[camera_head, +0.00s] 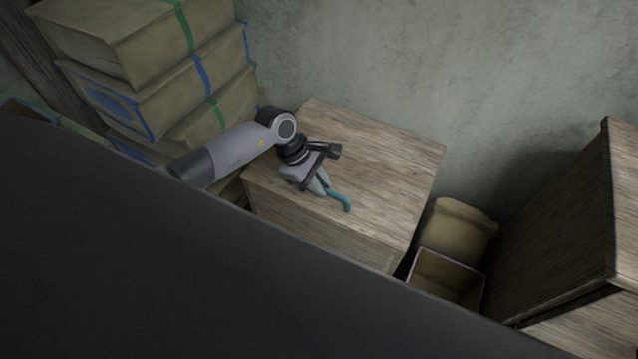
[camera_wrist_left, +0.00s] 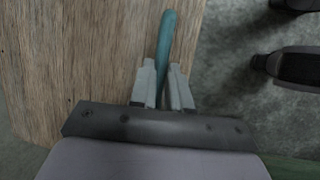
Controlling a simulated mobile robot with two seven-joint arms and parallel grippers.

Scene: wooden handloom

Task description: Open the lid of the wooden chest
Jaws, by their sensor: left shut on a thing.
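The wooden chest (camera_head: 375,165) stands against the wall in the head view, its flat lid lying shut. In the left wrist view the wooden surface (camera_wrist_left: 75,50) fills the left side. My left gripper (camera_head: 325,188) is over the front part of the lid. Its fingers (camera_wrist_left: 163,75) are shut on a slim teal bar (camera_head: 343,200), which also shows in the left wrist view (camera_wrist_left: 167,35). The bar sticks out past the fingertips and bends at its end. I cannot tell whether it is fixed to the lid. My right gripper is not in view.
Tied bundles (camera_head: 160,65) are stacked close to the chest's left. A tan sack (camera_head: 457,230) and an open box (camera_head: 449,268) stand to its right. A larger wooden piece (camera_head: 570,230) is at the far right. A large dark shape hides the lower left.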

